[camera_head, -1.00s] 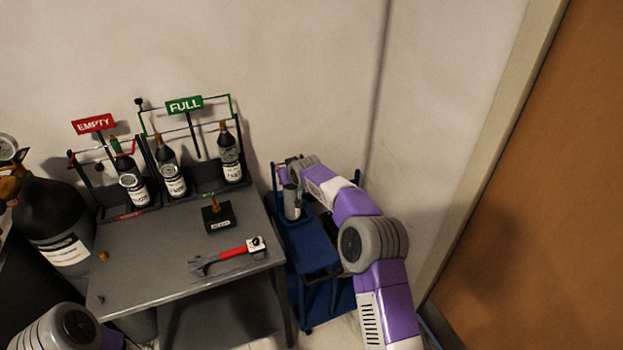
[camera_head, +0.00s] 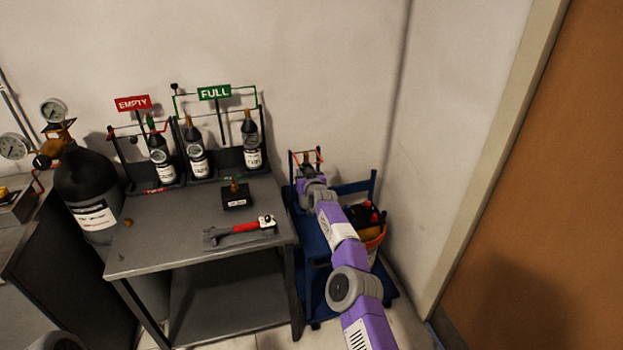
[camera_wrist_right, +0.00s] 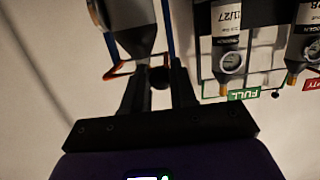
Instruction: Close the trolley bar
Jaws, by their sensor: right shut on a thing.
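The blue trolley (camera_head: 356,187) stands right of the grey table. The orange-red trolley bar (camera_head: 318,157) is at its back, by two blue posts. My right gripper (camera_head: 308,172) reaches it from the front. In the right wrist view the gripper (camera_wrist_right: 158,84) is shut on a dark round knob (camera_wrist_right: 158,77) beside the bar (camera_wrist_right: 120,70). A bottle (camera_wrist_right: 132,30) stands at the bar there. My forearm hides much of the trolley's left side in the head view, and I cannot tell whether the bar is fully across. My left gripper is out of view.
The grey table (camera_head: 170,240) holds a red-handled wrench (camera_head: 240,228), a small dark block (camera_head: 236,200) and racked bottles under EMPTY (camera_head: 133,103) and FULL (camera_head: 214,93) signs. Walls close in behind and right.

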